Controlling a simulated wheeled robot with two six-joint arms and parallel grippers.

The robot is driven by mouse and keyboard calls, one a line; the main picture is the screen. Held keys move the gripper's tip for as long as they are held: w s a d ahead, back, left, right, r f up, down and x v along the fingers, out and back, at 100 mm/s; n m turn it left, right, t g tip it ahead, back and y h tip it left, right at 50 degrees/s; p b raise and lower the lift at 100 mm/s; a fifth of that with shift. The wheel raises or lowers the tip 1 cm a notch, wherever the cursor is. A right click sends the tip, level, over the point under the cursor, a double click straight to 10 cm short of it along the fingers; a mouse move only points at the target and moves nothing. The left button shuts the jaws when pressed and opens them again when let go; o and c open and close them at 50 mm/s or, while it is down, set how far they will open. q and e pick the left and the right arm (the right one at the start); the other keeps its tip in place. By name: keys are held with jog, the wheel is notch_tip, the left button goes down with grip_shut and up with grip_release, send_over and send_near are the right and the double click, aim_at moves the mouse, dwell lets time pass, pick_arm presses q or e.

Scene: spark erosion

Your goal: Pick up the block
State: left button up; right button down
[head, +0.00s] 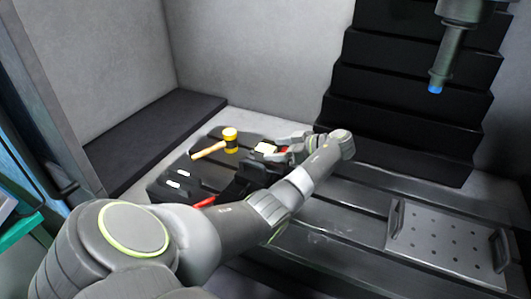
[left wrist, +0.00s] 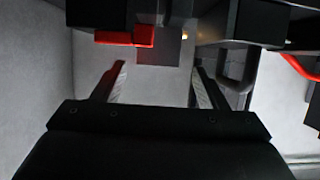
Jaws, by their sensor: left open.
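My right gripper is not in view.
Red-handled parts (head: 203,202) are near my forearm. A perforated plate with two handles (head: 445,245) lies at the right. A tool head with a blue tip (head: 436,85) hangs above.

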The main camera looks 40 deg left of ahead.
aim_at(268, 149)
pick_arm(q)
jog(key=p+x, duration=0.2)
jog(key=x, duration=0.2)
jog(key=shift+w+a+p, duration=0.1)
jog(key=shift+w+p, duration=0.05)
jog(key=shift+p, duration=0.15)
jog(key=shift+a+f, duration=0.25)
jog(key=shift+a, duration=0.15)
jog(key=shift+d, duration=0.1)
jog(key=shift+c, duration=1.1)
jog(key=c, duration=1)
jog(key=shift+c, duration=0.2)
